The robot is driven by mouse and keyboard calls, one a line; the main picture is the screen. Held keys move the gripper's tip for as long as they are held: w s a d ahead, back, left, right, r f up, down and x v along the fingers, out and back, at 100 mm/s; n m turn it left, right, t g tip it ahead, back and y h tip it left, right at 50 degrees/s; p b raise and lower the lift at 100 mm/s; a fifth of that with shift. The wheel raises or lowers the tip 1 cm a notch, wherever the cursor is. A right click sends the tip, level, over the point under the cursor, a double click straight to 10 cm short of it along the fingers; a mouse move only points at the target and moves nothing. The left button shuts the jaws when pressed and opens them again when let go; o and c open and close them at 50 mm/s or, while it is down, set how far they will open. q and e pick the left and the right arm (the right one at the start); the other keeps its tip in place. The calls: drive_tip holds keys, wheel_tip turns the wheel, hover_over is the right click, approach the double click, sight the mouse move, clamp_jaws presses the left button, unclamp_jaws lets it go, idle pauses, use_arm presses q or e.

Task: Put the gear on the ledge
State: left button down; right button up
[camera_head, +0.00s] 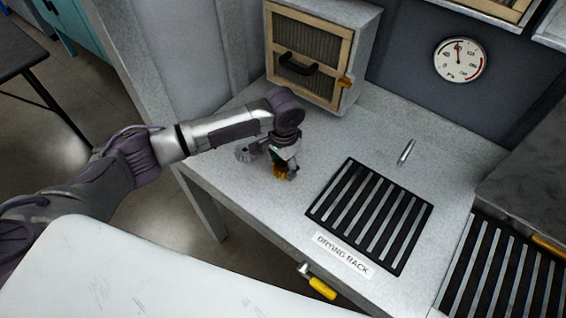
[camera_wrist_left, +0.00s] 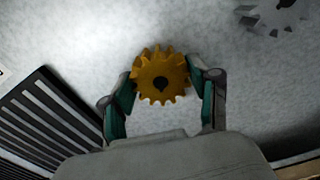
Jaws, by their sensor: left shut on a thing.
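A yellow toothed gear (camera_wrist_left: 160,78) with a dark centre hole sits between the two fingers of my left gripper (camera_wrist_left: 160,92) in the left wrist view. The fingers touch it on both sides. In the head view, my left gripper (camera_head: 284,165) points down just above the grey counter, with the yellow gear (camera_head: 281,172) at its tip. A second, grey gear (camera_wrist_left: 277,14) lies on the counter in the wrist view; in the head view a grey gear (camera_head: 245,153) is left of the gripper. My right gripper is not in view. I cannot identify the ledge with certainty.
A black slatted drying rack (camera_head: 370,213) lies right of the gripper, with a "DRYING RACK" label (camera_head: 342,254) in front. A wooden-framed cabinet (camera_head: 308,57) stands behind. A small metal rod (camera_head: 406,151) stands near the rack. A gauge (camera_head: 460,61) hangs on the wall.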

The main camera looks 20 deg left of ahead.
sight(283, 166)
use_arm(q)
drive_tip(key=shift+f, duration=0.15)
drive_tip(key=shift+c, duration=1)
unclamp_jaws()
drive_tip(key=shift+o, duration=0.8)
wheel_tip(283, 166, up, 7)
drive_tip(key=p, duration=0.8)
